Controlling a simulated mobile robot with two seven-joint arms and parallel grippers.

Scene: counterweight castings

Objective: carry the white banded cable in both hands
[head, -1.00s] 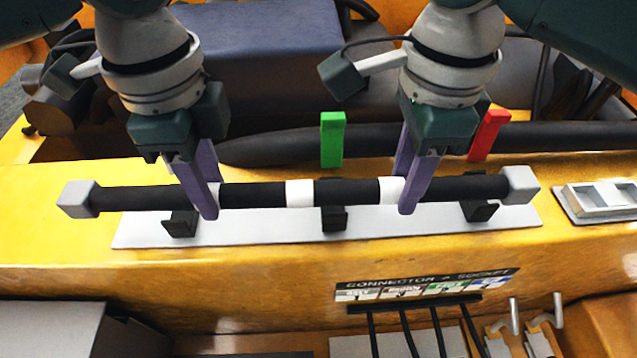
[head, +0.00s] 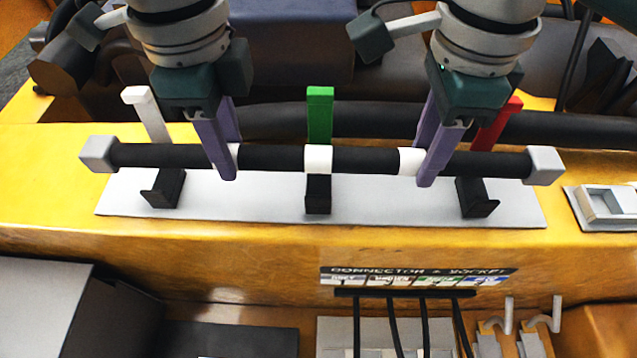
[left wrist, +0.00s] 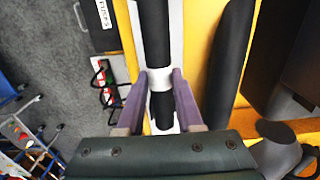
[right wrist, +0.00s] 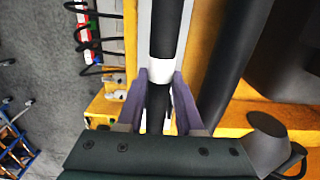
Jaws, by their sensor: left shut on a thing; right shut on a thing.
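The white banded cable (head: 275,158) is a thick black bar with white bands and a grey block at each end. It lies level across the head view. My left gripper (head: 228,158) is shut on it left of the middle, at a white band. My right gripper (head: 432,160) is shut on it right of the middle, beside another white band. In the left wrist view the cable (left wrist: 155,35) runs between the fingers, as it does in the right wrist view (right wrist: 167,30). Whether it touches the black hooks below is unclear.
Black hooks (head: 318,195) stand on a pale plate (head: 400,208) under the cable. Behind it rise a white post (head: 143,108), a green post (head: 320,110) and a red post (head: 497,125). A thick black pipe (head: 380,122) runs behind. A grey fixture (head: 610,203) sits at right.

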